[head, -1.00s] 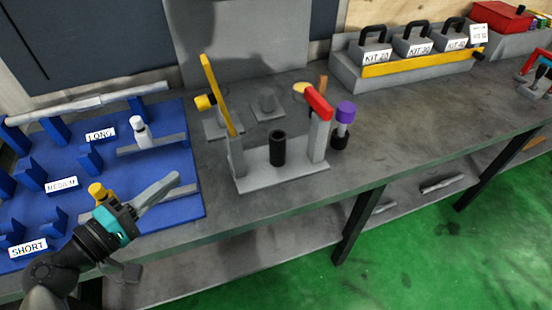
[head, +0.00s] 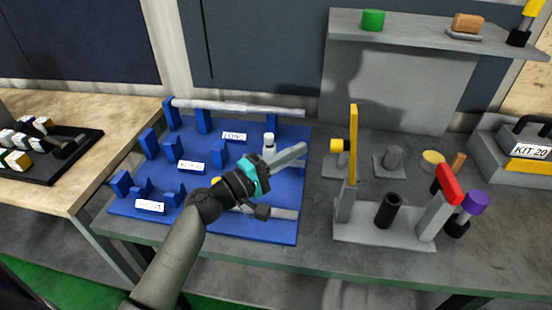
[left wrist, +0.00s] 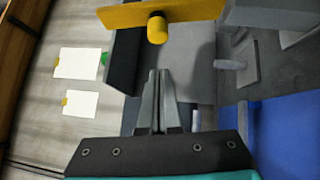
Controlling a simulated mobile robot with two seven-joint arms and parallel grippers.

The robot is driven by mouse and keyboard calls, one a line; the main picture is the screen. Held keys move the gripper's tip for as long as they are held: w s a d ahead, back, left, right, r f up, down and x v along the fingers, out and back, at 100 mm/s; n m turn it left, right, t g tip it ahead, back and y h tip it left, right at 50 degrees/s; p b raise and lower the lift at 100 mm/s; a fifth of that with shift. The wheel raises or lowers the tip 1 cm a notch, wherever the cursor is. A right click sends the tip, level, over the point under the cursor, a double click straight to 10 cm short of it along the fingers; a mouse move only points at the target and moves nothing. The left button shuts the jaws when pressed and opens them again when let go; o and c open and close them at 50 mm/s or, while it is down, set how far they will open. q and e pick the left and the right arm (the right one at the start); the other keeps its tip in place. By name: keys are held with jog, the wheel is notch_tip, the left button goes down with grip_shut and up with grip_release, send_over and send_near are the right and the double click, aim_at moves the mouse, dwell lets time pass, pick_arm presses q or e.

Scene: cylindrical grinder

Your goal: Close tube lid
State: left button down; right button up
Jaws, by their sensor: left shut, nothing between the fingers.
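A yellow bar (head: 353,145) with a yellow knob (head: 338,146) stands upright, like a raised lid, at the left post of a grey fixture (head: 385,236). A black tube (head: 388,210) stands in the fixture's middle, leaning slightly in view. A red-topped post (head: 447,185) is at its right. My left gripper (head: 303,148) is left of the fixture, over the blue board's right side, fingers shut and empty. In the left wrist view, its fingertips (left wrist: 160,74) point toward the yellow bar (left wrist: 190,13) and knob (left wrist: 157,28), apart from them. My right gripper is not in view.
A blue board (head: 285,222) with upright holders and a long grey rod (head: 235,107) lies at left. A white-capped bottle (head: 269,146) stands behind my left gripper. A purple-topped piece (head: 470,205) stands right of the fixture. A grey shelf (head: 420,36) rises behind.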

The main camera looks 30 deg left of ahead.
aim_at(343, 148)
pick_arm(q)
jog(key=shift+w+d+r+p, duration=0.1)
jog(key=shift+w+d+p, duration=0.15)
jog(key=shift+d, duration=0.45)
jog(key=shift+w+d+r+p, duration=0.1)
jog(key=shift+w+d+p, duration=0.15)
jog(key=shift+d, duration=0.4)
jog(key=shift+w+d+r+p, duration=0.15)
jog(key=shift+w+d, duration=0.1)
jog(key=shift+d, duration=0.45)
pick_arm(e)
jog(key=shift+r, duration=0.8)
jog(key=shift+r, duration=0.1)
